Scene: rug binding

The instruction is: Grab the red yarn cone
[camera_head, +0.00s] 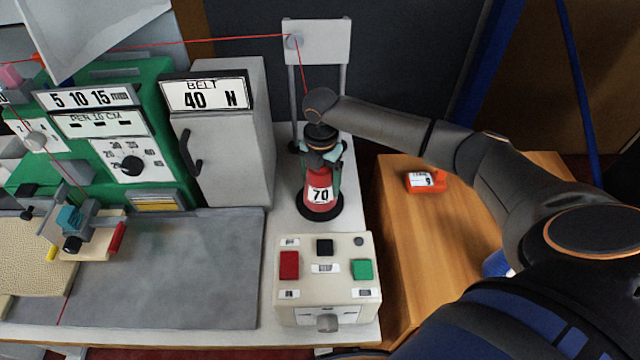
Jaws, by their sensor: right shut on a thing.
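The red yarn cone (318,196) stands upright on a round black base on the white table, with a label reading 70. My right gripper (322,158) comes down over it from above and is shut on its upper part. The gripper and wrist hide the cone's top. A thin red thread runs up from there to the guide on the white stand (316,42) and off to the left. My left gripper is not in view.
A control box (325,280) with red, black and green buttons stands just in front of the cone. A grey cabinet labelled BELT 40 N (225,140) and a green machine (120,150) stand to the left. A wooden table (430,240) at right holds an orange labelled item (425,181).

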